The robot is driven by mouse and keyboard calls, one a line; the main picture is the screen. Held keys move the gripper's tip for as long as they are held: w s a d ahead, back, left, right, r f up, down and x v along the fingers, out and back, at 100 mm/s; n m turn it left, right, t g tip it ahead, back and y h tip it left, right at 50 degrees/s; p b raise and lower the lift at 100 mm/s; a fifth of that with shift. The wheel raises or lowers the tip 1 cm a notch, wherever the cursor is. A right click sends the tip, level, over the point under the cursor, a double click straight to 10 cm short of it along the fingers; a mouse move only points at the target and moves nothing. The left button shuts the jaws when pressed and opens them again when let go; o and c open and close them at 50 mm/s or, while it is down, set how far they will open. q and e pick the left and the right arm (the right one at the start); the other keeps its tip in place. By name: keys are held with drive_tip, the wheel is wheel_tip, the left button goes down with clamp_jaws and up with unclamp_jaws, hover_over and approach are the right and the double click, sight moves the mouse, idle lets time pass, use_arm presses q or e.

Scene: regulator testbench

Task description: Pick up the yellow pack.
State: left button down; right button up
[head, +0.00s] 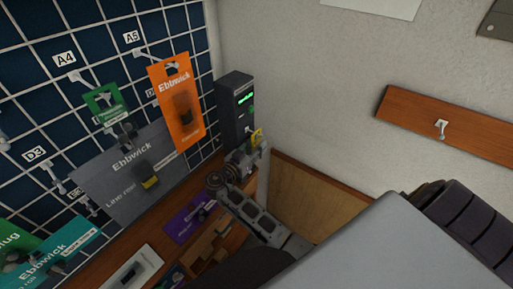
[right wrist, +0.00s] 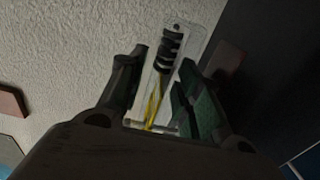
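The yellow pack shows in the right wrist view as a clear, narrow pack (right wrist: 184,40) with a black ribbed part and yellow strips inside. It lies between and beyond the fingertips of my right gripper (right wrist: 163,62). The fingers stand apart, with the right finger overlapping the pack's edge; I cannot tell whether either touches it. In the head view a small yellow piece (head: 257,135) shows at the tip of my right gripper (head: 246,155), beside a black device; most of the pack is hidden there. My left gripper is not in view.
The black device (head: 233,105) with a green display stands by the wall corner. A pegboard (head: 100,22) at left holds an orange pack (head: 168,78), a large grey pack (head: 118,185) and green packs. A purple pack (head: 190,222) lies on the wooden bench. A wooden hook rail (head: 405,110) is at right.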

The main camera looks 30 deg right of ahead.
clamp_jaws()
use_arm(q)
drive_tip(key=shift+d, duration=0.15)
use_arm(e)
drive_tip(key=shift+r, duration=0.1)
